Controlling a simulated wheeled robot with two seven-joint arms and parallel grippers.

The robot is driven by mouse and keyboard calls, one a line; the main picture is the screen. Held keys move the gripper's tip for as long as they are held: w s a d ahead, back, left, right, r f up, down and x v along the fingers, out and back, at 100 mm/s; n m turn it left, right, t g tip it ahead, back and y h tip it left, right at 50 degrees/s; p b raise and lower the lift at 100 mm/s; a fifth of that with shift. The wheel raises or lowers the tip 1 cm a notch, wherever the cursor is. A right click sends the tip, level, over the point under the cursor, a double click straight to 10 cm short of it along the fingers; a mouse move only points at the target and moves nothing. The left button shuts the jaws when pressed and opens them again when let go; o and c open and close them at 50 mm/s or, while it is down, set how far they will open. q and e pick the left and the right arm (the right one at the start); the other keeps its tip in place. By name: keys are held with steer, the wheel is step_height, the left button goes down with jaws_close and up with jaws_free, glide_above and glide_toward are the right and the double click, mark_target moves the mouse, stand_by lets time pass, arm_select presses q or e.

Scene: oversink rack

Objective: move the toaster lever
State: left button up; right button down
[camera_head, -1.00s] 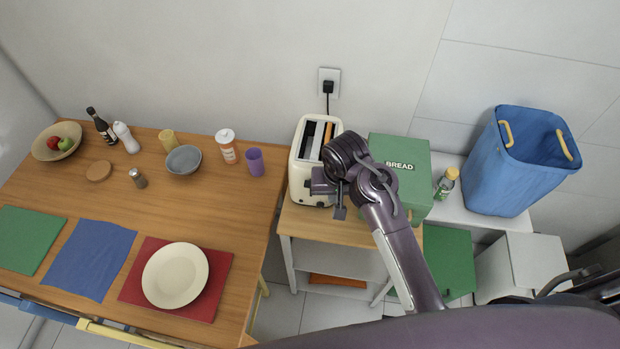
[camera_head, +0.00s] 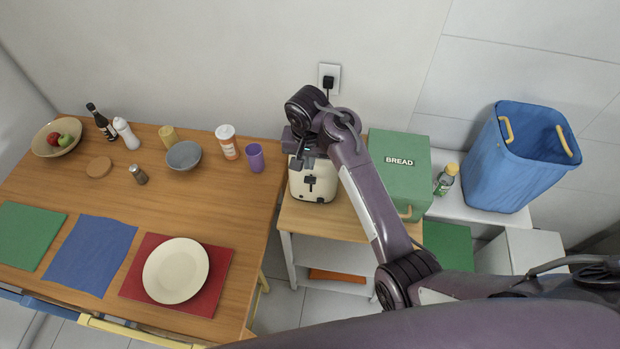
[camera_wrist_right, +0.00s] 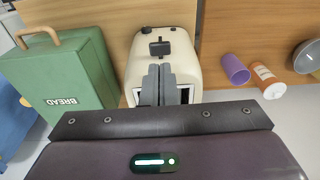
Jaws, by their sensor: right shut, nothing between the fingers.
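The cream toaster (camera_head: 325,189) stands on the small wooden-topped table, with its front facing me. Its dark lever (camera_head: 309,181) shows on the front face, and also in the right wrist view (camera_wrist_right: 159,48). My right gripper (camera_head: 301,162) is above the toaster, and the arm hides the slots and most of the top. In the wrist view its two grey fingers (camera_wrist_right: 158,68) are together and empty, over the toaster, with the lever beyond their tips. I cannot tell the exact height gap. My left gripper is not in view.
A green bread box (camera_head: 400,185) stands close to the toaster's right. A purple cup (camera_head: 255,158) and an orange-and-white bottle (camera_head: 227,142) stand on the dining table at left. A wall outlet (camera_head: 329,78) is behind. Floor space in front of the small table is partly clear.

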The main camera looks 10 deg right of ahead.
mark_target(310, 180)
steer(key=shift+w+d+f, duration=0.1)
steer(key=shift+w+f, duration=0.05)
steer(key=shift+f, duration=1.5)
steer(key=shift+w+d+f, duration=0.1)
steer(key=shift+w+f, duration=0.05)
steer(key=shift+f, duration=1.45)
step_height(310, 180, down, 7)
steer(key=b, duration=0.4)
steer(key=shift+r, duration=0.15)
steer(key=s+p, duration=0.1)
steer(key=p, duration=0.1)
steer(key=s+a+r+p, duration=0.1)
steer(key=s, duration=0.1)
steer(key=shift+a+p, duration=0.1)
steer(key=shift+p, duration=0.3)
